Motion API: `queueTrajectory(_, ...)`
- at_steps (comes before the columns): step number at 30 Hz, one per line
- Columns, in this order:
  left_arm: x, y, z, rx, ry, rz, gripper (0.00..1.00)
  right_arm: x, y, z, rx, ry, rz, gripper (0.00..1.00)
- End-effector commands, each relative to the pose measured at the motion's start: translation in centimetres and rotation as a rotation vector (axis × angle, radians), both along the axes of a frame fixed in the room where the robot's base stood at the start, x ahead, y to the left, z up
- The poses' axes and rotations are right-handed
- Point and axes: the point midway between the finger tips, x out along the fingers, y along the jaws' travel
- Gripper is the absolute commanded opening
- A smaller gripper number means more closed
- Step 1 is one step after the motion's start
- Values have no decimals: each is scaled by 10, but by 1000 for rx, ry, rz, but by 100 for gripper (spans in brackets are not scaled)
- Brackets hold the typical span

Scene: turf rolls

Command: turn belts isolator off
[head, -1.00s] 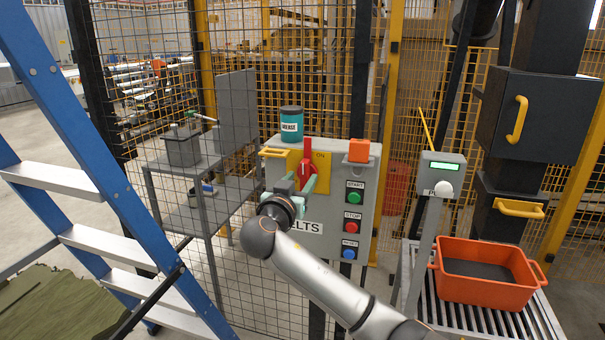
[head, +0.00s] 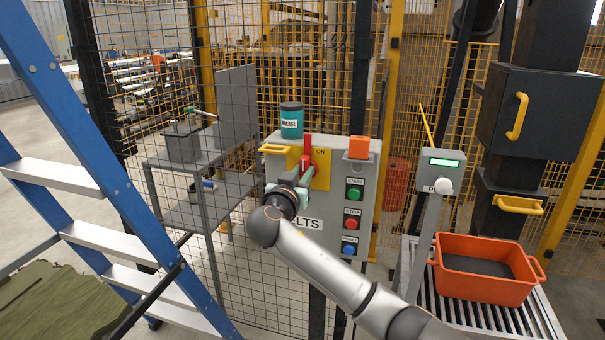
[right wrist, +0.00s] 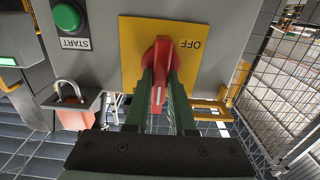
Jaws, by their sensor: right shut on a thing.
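The belts isolator is a red rotary handle (head: 308,142) on a yellow plate (head: 321,178), on the front of a grey panel (head: 328,207) lettered "LTS" where my gripper hides the rest. In the right wrist view the red handle (right wrist: 162,50) has a white line and stands upright, with the "OFF" mark off to one side. In the head view "ON" shows beside the handle's top. My right gripper (head: 303,168) has its green fingers on either side of the handle and is shut on it; the fingers also show in the right wrist view (right wrist: 160,80). My left gripper is out of view.
The panel carries a green start button (head: 354,193), a red stop button (head: 352,223) and a blue button (head: 349,250). A grease tin (head: 291,121) and an orange padlock (head: 359,148) are at its top. A blue ladder (head: 95,165) stands left; an orange crate (head: 485,285) sits on rollers right.

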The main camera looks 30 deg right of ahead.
Motion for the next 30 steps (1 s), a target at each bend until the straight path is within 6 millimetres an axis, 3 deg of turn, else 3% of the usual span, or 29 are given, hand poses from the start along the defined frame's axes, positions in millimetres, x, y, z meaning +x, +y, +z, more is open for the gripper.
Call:
queueTrajectory(17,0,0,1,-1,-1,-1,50,0,0,-1,-19,23,-1,0)
queueTrajectory(30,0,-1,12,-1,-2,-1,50,2,2,0,-210,253,-1,0)
